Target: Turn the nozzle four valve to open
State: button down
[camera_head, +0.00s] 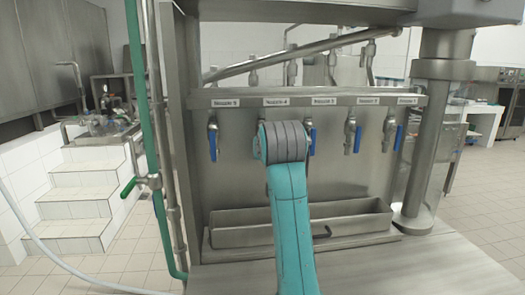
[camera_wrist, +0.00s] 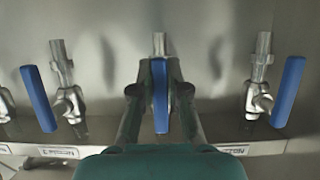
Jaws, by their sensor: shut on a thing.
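The nozzle four valve sits below the label "Nozzle 4" (camera_head: 275,102) in the head view, where my teal arm hides it. In the wrist view its blue handle (camera_wrist: 160,108) stands upright in the middle, seen narrow. The metal spout (camera_wrist: 158,43) shows beyond it, in line with the handle. My gripper (camera_wrist: 160,72) has one dark green finger on each side of the handle and is shut on it. The valve body behind the handle is mostly hidden by the fingers. My gripper's tips are not visible in the head view.
Neighbouring valves with blue handles hang on both sides, including nozzle five (camera_head: 213,140) and nozzle three (camera_head: 312,140). In the wrist view they show as a left handle (camera_wrist: 38,98) and a right handle (camera_wrist: 288,92), apart from my fingers. A steel trough (camera_head: 235,238) lies below.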

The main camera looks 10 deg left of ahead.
dwell(0.4)
jog(key=c, duration=1.1)
grip_release()
jog(key=shift+c, duration=0.2)
jog(key=v, duration=1.2)
